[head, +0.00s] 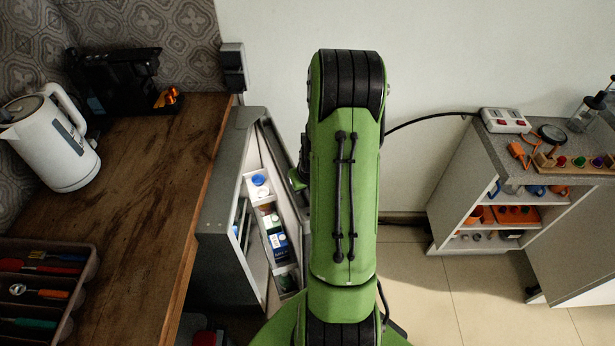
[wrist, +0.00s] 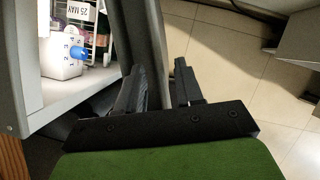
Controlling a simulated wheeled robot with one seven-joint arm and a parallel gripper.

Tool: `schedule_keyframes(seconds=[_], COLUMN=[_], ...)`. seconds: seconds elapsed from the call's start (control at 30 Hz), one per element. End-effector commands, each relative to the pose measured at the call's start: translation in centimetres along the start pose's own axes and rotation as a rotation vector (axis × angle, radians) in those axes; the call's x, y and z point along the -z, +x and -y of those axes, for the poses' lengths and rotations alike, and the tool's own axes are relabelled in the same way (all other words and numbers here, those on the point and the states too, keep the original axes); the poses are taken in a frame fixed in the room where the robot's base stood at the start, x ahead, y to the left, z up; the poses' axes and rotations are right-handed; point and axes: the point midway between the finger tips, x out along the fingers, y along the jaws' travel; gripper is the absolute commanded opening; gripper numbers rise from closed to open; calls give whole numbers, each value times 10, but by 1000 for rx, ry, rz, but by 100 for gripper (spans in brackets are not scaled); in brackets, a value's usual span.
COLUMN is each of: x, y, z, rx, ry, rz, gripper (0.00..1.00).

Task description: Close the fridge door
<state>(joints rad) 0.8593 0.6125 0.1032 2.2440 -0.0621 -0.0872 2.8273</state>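In the wrist view a white carton with a blue cap (wrist: 62,62) stands on a white shelf at the left. My gripper (wrist: 160,66) has its two black fingers apart. The grey edge of the door (wrist: 150,45) runs down between or just behind them; I cannot tell if they touch it. In the head view my green arm hides most of the gripper and part of the door.
The wooden counter (head: 145,190) at left holds a white kettle (head: 52,140), a black machine (head: 115,78) and a utensil tray (head: 85,278). A grey shelf unit (head: 455,198) with small items stands at right. Tiled floor (head: 420,285) lies open between it and the fridge.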

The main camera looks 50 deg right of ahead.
Motion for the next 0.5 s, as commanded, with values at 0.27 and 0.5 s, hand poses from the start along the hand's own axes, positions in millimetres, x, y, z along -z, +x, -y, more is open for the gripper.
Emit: schedule_keyframes(seconds=[0.27,0.5], x=[-3,-2], y=[-83,-134], z=[1,0], rx=[4,2], ry=[-1,0], rz=[7,4], gripper=[36,36])
